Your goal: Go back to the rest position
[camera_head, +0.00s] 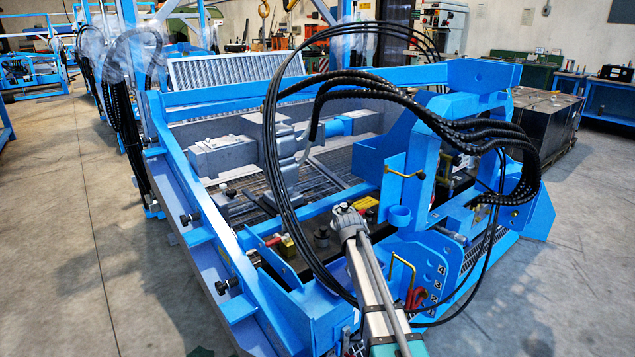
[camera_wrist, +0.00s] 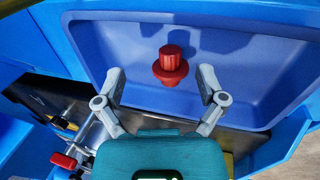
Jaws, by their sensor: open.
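My gripper (camera_wrist: 161,75) is open in the wrist view, its two grey fingers spread wide in front of its teal body. Nothing is held between them. A red knob (camera_wrist: 170,67) stands on a recessed blue panel (camera_wrist: 108,38), between the fingertips in the picture and apart from both. In the camera_head view a grey and teal arm part, which appears to be mine, rises from the bottom edge over the machine.
A large blue steel frame machine (camera_head: 205,240) fills the middle. Black hoses (camera_head: 425,100) loop over its right side, close to the arm. A red part (camera_head: 416,298) and a yellow handle (camera_head: 402,262) are near the arm. Open concrete floor (camera_head: 70,240) lies left.

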